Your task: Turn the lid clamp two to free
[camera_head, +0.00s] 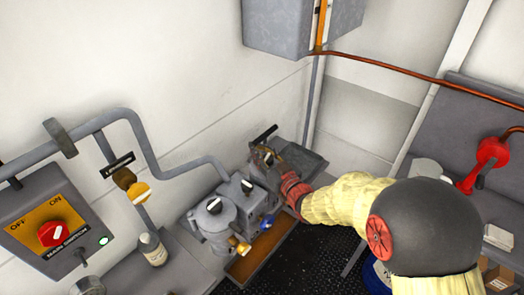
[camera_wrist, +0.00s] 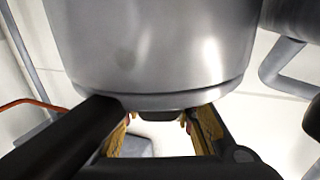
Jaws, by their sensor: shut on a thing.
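My gripper (camera_head: 268,155) is at the far end of the grey machinery along the wall, by a dark-handled part (camera_head: 265,134). In the wrist view, my gripper (camera_wrist: 160,122) has its two yellow-padded fingers on either side of a small dark part (camera_wrist: 160,115), which I take to be a lid clamp. This part sits under the lower rim of a large grey metal cylinder (camera_wrist: 150,45). The fingers hide most of it, and no number shows. I cannot tell how far it is turned.
A grey strainer-like housing (camera_head: 213,216) with a black-topped knob stands left of my gripper, near a yellow valve (camera_head: 240,246) and a blue knob (camera_head: 266,224). A switch panel (camera_head: 48,225) is at the left. A red valve (camera_head: 487,158) is at the right.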

